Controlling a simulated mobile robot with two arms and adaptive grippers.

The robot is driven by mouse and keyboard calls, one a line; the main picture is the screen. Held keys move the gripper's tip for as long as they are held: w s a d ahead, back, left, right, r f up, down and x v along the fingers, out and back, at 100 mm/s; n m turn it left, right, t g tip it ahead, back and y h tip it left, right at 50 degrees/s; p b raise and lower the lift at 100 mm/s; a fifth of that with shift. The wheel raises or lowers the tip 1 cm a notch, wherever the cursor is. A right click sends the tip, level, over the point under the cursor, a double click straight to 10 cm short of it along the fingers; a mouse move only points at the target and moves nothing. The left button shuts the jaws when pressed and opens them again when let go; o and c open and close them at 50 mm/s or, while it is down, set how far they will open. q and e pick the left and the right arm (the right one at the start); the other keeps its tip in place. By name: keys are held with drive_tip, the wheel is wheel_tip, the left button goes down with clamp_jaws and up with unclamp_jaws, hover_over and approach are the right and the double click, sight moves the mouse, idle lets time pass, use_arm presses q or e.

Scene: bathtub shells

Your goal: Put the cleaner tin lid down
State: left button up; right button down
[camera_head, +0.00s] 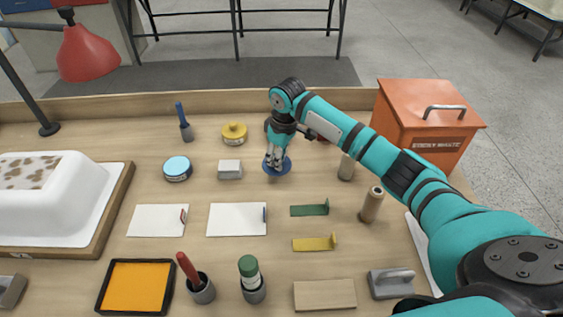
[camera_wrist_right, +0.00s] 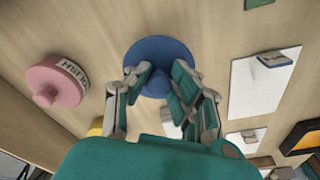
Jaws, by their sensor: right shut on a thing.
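My right gripper (camera_head: 276,158) is shut on a round blue lid (camera_head: 283,168), which I take for the cleaner tin lid. A round tin with a pale blue top and dark rim (camera_head: 177,169) stands to the left, beyond a small pale block (camera_head: 230,169). My left gripper is not in view.
A yellow lidded tin (camera_head: 234,133) stands behind left. A pink lidded tin (camera_wrist_right: 55,84) shows in the wrist view. White cards (camera_head: 236,220), green (camera_head: 310,210) and yellow (camera_head: 314,243) scrapers lie in front. An orange bin (camera_head: 420,120) stands right. Bare wood surrounds the lid.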

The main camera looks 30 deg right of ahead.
sight(286, 163)
drive_tip(key=shift+w+d+f, duration=0.1)
drive_tip(key=shift+w+d, duration=0.3)
drive_tip(key=shift+d, duration=0.25)
drive_tip(key=shift+f+p, duration=0.3)
drive_tip(key=shift+f, duration=1.45)
drive_tip(key=shift+f, duration=0.15)
drive_tip(key=c, duration=1.2)
unclamp_jaws()
drive_tip(key=shift+o, duration=0.2)
wheel_tip(286, 163, up, 12)
drive_tip(key=s, duration=0.1)
drive_tip(key=shift+s+d, duration=0.15)
drive_tip(key=shift+d, duration=0.25)
drive_tip(key=shift+r, duration=0.25)
